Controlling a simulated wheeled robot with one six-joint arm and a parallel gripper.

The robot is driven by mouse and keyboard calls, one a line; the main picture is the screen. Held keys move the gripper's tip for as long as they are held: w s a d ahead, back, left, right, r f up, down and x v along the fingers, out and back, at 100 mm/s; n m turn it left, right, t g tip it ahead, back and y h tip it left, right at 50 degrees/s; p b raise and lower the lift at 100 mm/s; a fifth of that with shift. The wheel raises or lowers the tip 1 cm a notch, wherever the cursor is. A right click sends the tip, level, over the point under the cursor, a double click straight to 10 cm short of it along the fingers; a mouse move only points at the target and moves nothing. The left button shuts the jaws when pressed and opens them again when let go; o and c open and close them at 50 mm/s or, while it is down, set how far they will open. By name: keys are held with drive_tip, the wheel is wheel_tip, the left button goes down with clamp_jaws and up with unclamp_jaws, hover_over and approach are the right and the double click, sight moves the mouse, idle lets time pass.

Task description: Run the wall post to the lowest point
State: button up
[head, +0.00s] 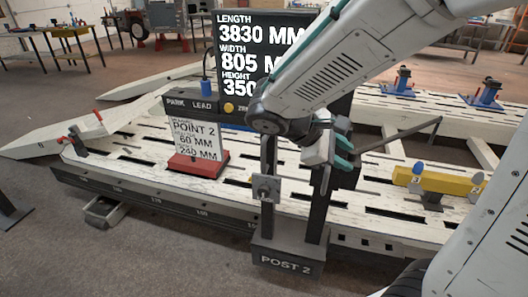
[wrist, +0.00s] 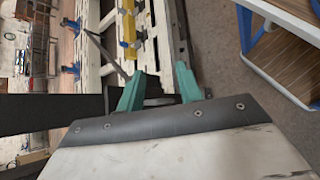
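The wall post stands at the bench's front edge in the head view: two dark uprights (head: 316,215) rise from a block marked POST 2 (head: 287,262). A small grey plate with a round middle (head: 266,188) sits low on the left upright. My gripper (head: 340,158), with teal fingers, is beside the upper part of the right upright; the arm hides the post's top. In the wrist view my gripper's fingers (wrist: 160,80) stand apart. A grey rounded piece (wrist: 159,101) shows low between them; I cannot tell whether they touch it. A dark bar (wrist: 50,112) lies to their left.
A sign reading POINT 2, 60 MM, 240 MM (head: 196,141) stands on a red base. A large board (head: 262,50) shows length, width and height. A thin dark rod (head: 400,134) slants right of my gripper. A yellow block (head: 438,181) and blue clamps (head: 486,92) sit on the bench.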

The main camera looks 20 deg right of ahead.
drive_tip(key=w+a+f+n+t+h, duration=0.2)
drive_tip(key=w+n, duration=0.2)
drive_tip(key=w, duration=0.2)
drive_tip(key=w+a+f+n+t+h, duration=0.2)
drive_tip(key=w+a+f+n+t, duration=0.1)
drive_tip(key=w+n, duration=0.15)
drive_tip(key=n+t+y, duration=0.1)
drive_tip(key=n+t, duration=0.7)
drive_tip(key=n, duration=0.1)
approach(262, 153)
drive_tip(key=x, duration=1)
drive_tip(key=shift+w+d, duration=0.25)
drive_tip(key=shift+d, duration=0.05)
clamp_jaws()
